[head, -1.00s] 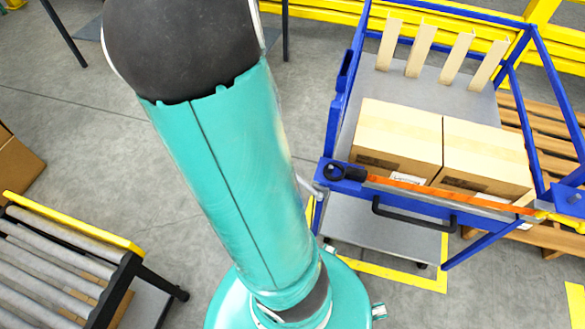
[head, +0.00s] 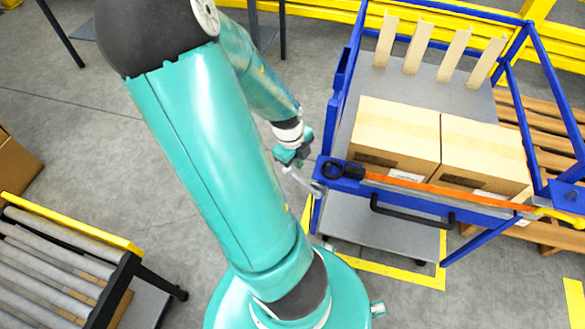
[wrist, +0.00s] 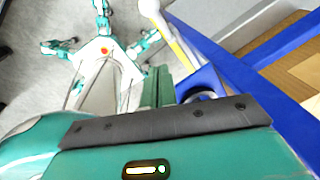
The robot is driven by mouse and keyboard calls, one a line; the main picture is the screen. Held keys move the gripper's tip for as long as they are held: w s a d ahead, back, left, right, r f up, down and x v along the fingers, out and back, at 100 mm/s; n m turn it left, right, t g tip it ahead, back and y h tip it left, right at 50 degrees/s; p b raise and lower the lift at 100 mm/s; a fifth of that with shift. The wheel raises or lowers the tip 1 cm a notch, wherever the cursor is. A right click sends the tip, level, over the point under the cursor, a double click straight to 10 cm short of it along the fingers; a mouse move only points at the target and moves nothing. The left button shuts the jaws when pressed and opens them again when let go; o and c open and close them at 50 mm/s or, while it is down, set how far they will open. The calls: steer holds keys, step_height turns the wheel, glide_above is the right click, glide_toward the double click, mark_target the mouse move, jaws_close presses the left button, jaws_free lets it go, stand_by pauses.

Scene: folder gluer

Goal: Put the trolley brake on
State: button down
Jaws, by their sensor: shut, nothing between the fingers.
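The blue-framed trolley (head: 335,115) stands on the right of the head view. A pale grey lever (head: 301,181) sticks out to the left from its near left corner; I take it for the brake lever. My gripper (head: 290,160) is just above and left of that lever, pointing down, shut and empty. In the wrist view my shut green fingers (wrist: 157,88) are beside a pale lever with a rounded end (wrist: 150,8), next to the blue corner bracket (wrist: 205,82). I cannot tell whether the fingers touch the lever.
Two cardboard boxes (head: 395,135) stand on the trolley behind an orange strap (head: 430,187). A black ratchet (head: 340,171) sits on the same corner. A roller conveyor (head: 60,255) is at the lower left.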

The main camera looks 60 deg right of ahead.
step_height(320, 180, down, 9)
steer(key=w+d, duration=0.2)
steer(key=shift+w, duration=0.4)
stand_by(0.7)
